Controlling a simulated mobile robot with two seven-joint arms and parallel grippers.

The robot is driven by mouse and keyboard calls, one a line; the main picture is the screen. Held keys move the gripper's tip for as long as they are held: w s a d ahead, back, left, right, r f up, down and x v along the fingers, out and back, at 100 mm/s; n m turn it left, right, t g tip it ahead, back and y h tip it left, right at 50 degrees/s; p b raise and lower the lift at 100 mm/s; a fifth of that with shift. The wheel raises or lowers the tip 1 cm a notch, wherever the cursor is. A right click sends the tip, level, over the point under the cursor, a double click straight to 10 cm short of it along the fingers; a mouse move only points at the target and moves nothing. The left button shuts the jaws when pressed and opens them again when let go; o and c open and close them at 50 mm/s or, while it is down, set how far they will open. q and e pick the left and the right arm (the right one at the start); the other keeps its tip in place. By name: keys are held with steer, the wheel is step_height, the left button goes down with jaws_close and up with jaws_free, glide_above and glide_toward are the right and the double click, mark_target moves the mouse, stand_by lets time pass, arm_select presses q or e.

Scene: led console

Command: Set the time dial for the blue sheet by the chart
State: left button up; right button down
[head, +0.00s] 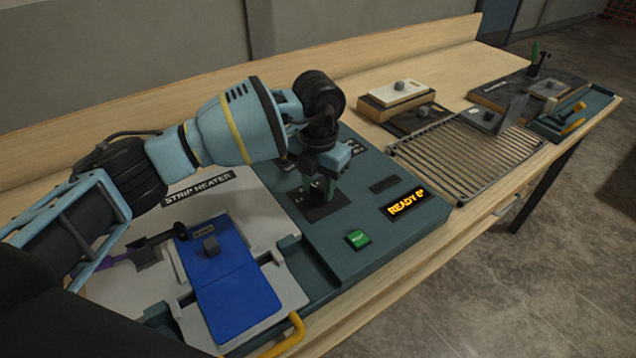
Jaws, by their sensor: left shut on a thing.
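The strip heater (265,205) stands on the wooden bench with a teal control panel (375,225) on its right side. The blue sheet (235,290) lies on the heater's pale bed, with a small grey knob-like block on it. My left gripper (322,190) reaches down over the panel and is shut on the time dial, which its fingers and wrist mostly hide. A display (408,202) on the panel reads "READY" with a partly unclear character after it. A green button (357,239) sits in front of the dial. The chart cannot be made out. My right gripper is not in view.
A slatted metal rack (465,158) lies to the right of the heater. Behind it is a stack of cream and brown boards (395,95). A teal tray with a yellow handle (572,118) stands at the far right. A yellow handle (288,338) sticks out at the heater's front.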

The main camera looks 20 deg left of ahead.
mark_target(318, 188)
arm_select(q)
steer(key=o, duration=1)
steer(key=shift+r, duration=0.1)
steer(key=shift+r, duration=3.85)
